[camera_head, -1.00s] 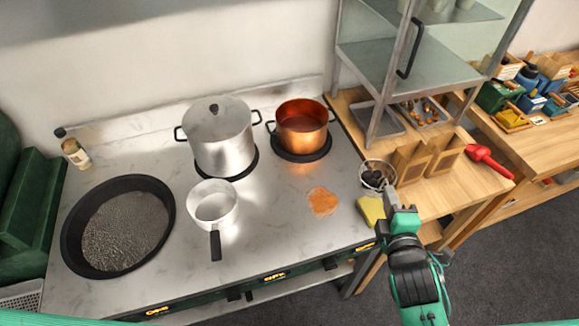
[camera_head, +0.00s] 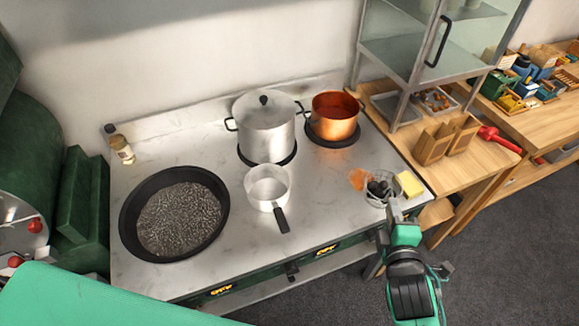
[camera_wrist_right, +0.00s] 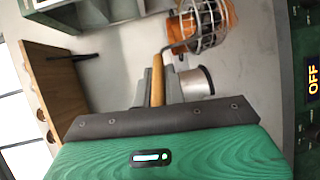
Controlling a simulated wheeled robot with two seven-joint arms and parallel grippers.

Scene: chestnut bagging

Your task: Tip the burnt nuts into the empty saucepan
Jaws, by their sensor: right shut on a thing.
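The saucepan (camera_head: 258,197) is small and silver with a dark handle. It stands on the stove's front middle and looks empty inside. My right gripper (camera_head: 392,213) is shut on the wooden handle of a wire skimmer (camera_head: 370,198), right of the saucepan. The dark burnt nuts (camera_head: 378,187) lie in the skimmer's basket. In the right wrist view, the wooden handle (camera_wrist_right: 157,82) sits between the fingers and the wire basket (camera_wrist_right: 209,25) is beyond them. My left gripper is out of view.
A large black pan (camera_head: 128,220) is at left. A lidded pot (camera_head: 266,130) and a copper pot (camera_head: 333,120) stand behind the saucepan. Clear worktop lies between saucepan and skimmer.

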